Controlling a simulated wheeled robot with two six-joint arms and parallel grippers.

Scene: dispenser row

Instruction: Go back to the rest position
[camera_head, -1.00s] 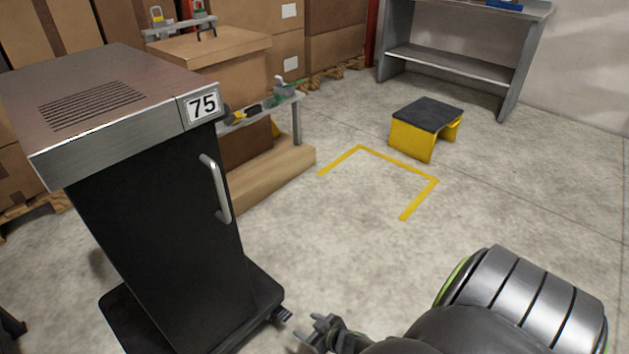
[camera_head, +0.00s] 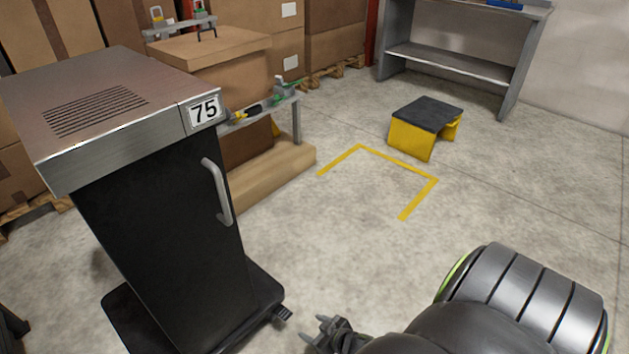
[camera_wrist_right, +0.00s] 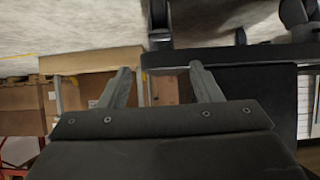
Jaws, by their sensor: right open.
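My right gripper (camera_head: 315,328) is at the bottom middle of the head view, low in front of the floor and right of the cabinet's base. In the right wrist view its two fingers (camera_wrist_right: 160,78) stand apart with nothing between them. The black cabinet (camera_head: 160,235) with the number 75 plate and a grey handle (camera_head: 217,192) stands upright at the left, its door shut. The gripper is apart from the handle. My left gripper is not in view.
A yellow step stool with a black top (camera_head: 425,127) stands on the floor beyond a yellow floor marking (camera_head: 400,165). A grey shelf (camera_head: 450,65) stands at the back right. Cardboard boxes (camera_head: 215,60) fill the back left. The middle floor is clear.

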